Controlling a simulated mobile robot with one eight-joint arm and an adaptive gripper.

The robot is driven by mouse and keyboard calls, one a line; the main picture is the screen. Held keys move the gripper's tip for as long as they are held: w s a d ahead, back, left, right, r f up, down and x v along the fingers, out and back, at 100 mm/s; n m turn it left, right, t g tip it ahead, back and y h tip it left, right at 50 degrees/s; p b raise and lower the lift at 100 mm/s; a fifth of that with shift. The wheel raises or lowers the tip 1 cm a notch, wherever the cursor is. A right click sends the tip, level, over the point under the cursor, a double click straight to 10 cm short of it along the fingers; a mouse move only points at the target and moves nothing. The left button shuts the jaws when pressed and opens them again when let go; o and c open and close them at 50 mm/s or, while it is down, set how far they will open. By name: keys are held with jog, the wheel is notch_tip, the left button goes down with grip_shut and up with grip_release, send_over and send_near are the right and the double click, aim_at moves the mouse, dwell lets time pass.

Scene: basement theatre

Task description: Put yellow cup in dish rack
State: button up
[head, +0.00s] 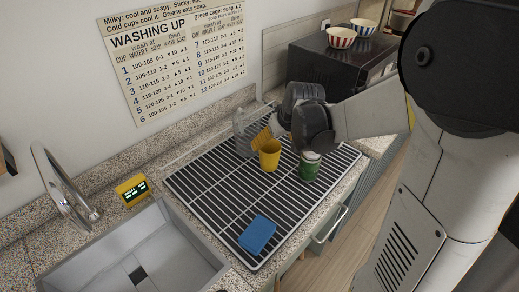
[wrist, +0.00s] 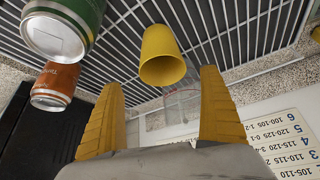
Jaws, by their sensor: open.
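The yellow cup (head: 269,155) stands on a flat, dark rack with pale wires (head: 205,184), the only thing that looks like a dish rack. In the wrist view the yellow cup (wrist: 162,55) appears upside down, its mouth toward the camera, beyond the fingertips and roughly between them. My gripper (head: 261,138) is close to the cup, just behind it in the head view. Its yellow fingers (wrist: 160,88) are spread with nothing between them. In the head view one finger hides part of the scene behind the cup.
A green can (head: 309,166) stands right of the cup, and a clear container (head: 242,132) is behind it. A blue sponge (head: 257,234) lies at the rack's front. An orange can (wrist: 55,86) shows in the wrist view. The sink (head: 140,255) is at front left.

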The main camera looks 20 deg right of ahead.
aim_at(270, 148)
jog(key=x, duration=0.1)
jog(key=b+x, duration=0.1)
jog(key=x, duration=0.1)
jog(key=b+x, duration=0.1)
jog(key=x, duration=0.1)
jog(key=shift+s+a+f, duration=0.2)
jog(key=shift+f, duration=0.15)
jog(key=shift+s+r, duration=0.1)
jog(key=shift+c, duration=1)
jog(key=c, duration=1.2)
jog(key=shift+o, duration=0.2)
